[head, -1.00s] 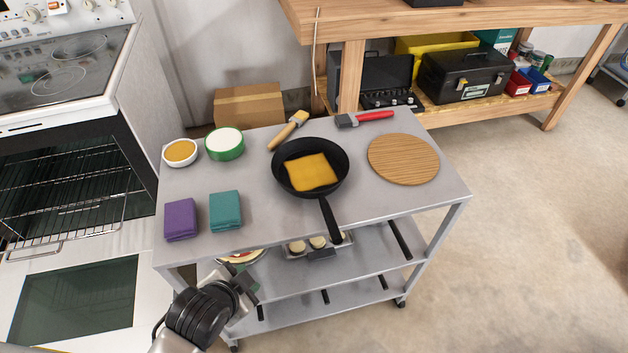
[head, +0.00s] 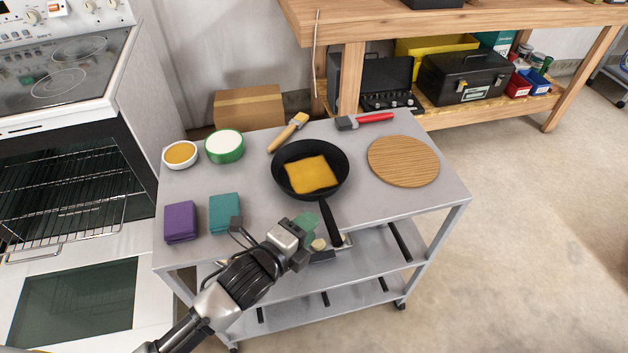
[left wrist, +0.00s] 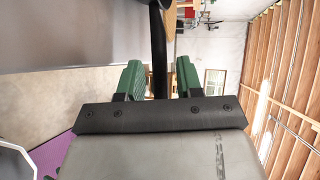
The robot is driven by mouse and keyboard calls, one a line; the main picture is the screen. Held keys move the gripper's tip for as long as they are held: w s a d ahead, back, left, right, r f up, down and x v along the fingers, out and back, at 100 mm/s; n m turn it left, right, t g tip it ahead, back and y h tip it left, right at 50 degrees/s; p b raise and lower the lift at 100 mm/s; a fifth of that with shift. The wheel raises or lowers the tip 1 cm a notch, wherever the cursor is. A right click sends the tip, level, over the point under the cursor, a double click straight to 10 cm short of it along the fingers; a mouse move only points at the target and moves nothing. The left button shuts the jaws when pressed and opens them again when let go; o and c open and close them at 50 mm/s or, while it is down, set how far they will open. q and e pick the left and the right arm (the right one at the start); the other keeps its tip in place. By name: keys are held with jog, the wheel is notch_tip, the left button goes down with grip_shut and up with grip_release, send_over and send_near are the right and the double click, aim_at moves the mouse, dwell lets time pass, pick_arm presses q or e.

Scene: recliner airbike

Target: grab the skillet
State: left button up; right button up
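The black skillet (head: 283,185) sits on the metal cart's top, with a yellow-orange square slice (head: 311,174) in it. Its handle (head: 329,220) points toward me and extends past the cart's near edge. My left gripper (head: 306,229) is just left of the handle's end in the head view. In the left wrist view, its two green fingers (left wrist: 159,78) are apart, and the dark handle (left wrist: 158,45) runs between them in the picture. I see no finger closed on it; whether it lies fully between the fingers is unclear. My right gripper is not in view.
The cart top (head: 400,203) also holds a round wooden board (head: 403,160), two brushes, two bowls, and purple (head: 181,222) and teal (head: 224,212) folded cloths. An open oven (head: 65,200) stands left. A wooden workbench (head: 450,20) is behind; floor at right is clear.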

aim_at(324, 217)
pick_arm(q)
jog(key=x, duration=0.5)
jog(key=shift+s+d+f, duration=0.15)
jog(key=shift+d+f, duration=0.05)
jog(key=shift+d, duration=0.05)
jog(key=shift+c, duration=0.5)
grip_shut()
jog(key=shift+r, duration=0.2)
